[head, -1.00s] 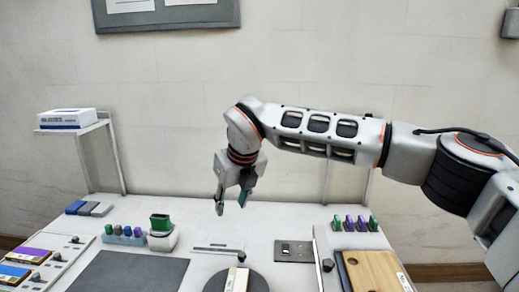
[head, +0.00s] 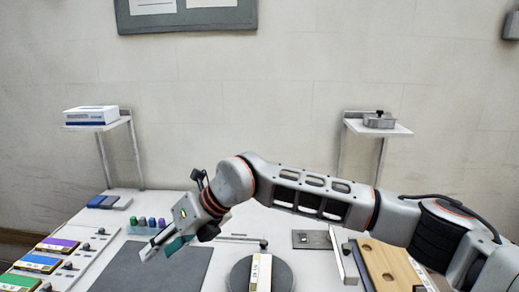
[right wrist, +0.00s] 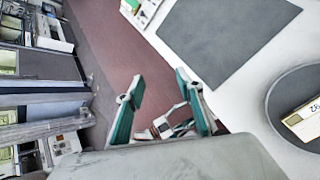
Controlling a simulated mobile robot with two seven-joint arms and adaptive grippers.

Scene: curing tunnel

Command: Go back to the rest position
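My right gripper (head: 166,246) reaches in from the right in the head view and hangs over the left-middle of the table, near the dark mat. It is tilted down to the left. In the right wrist view, its two teal-padded fingers (right wrist: 158,88) stand apart with nothing clamped between them. My left gripper is in neither view. A pale labelled block (head: 261,272) lies on a dark round disc (head: 236,276), to the right of the gripper and apart from it. The disc and block also show at the right edge of the right wrist view.
A dark mat (head: 150,278) lies on the white table. Coloured bottles (head: 151,222) stand behind it; coloured cards (head: 38,262) lie left. A wooden board (head: 385,268) is at the right. Wall shelves hold a white box (head: 91,115) and a metal tin (head: 379,121).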

